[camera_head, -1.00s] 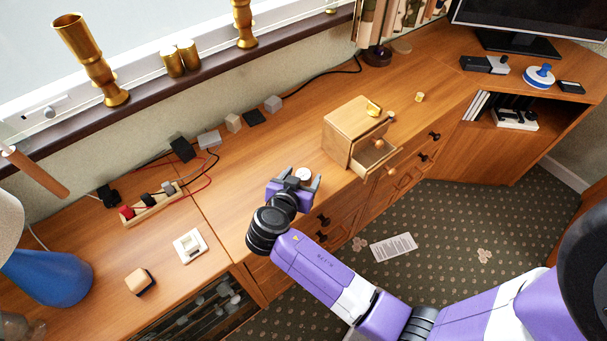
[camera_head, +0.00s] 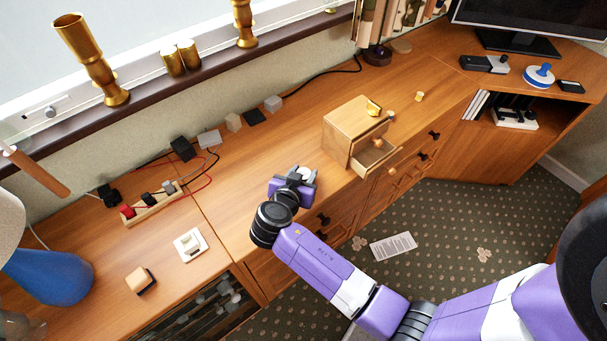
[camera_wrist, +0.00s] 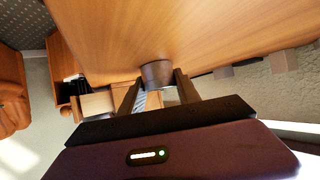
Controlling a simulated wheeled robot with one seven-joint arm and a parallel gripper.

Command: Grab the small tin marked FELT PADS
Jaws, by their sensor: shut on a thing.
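A small round tin with a pale top (camera_head: 306,173) is at the front part of the wooden cabinet top, left of the small drawer box. In the wrist view its side looks dark grey-brown (camera_wrist: 157,72). No lettering on it can be read. My gripper (camera_head: 297,178) is shut on the tin, with one finger on each side. The fingers also show in the wrist view (camera_wrist: 158,88). The gripper hides part of the tin in the head view, and I cannot tell whether the tin touches the cabinet top.
The wooden box (camera_head: 348,132) with an open drawer (camera_head: 375,155) stands just right of my gripper. A power strip (camera_head: 150,203) with cables, several small blocks and a white switch plate (camera_head: 190,245) lie to the left and behind. The middle of the cabinet top (camera_head: 265,150) is clear.

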